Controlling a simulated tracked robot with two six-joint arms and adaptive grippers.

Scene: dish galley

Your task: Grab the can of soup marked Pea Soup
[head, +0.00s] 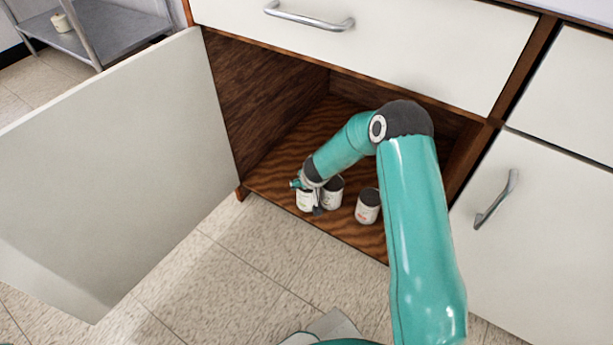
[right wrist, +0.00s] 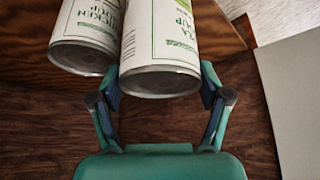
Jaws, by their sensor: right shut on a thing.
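In the right wrist view, a white can with green lettering (right wrist: 160,40) lies between the fingers of my right gripper (right wrist: 161,88). My right gripper is shut on this can. In the head view, my right gripper (head: 307,184) is at the leftmost can (head: 304,201) on the cabinet floor, and partly covers it. A can marked Chicken Soup (right wrist: 88,35) stands right beside the held can. My left gripper is not in view.
In the head view, a second can (head: 333,194) stands close to the held one, and a third can (head: 368,206) stands apart to the right. The cabinet door (head: 120,170) hangs open at left. A drawer front (head: 400,45) overhangs the opening.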

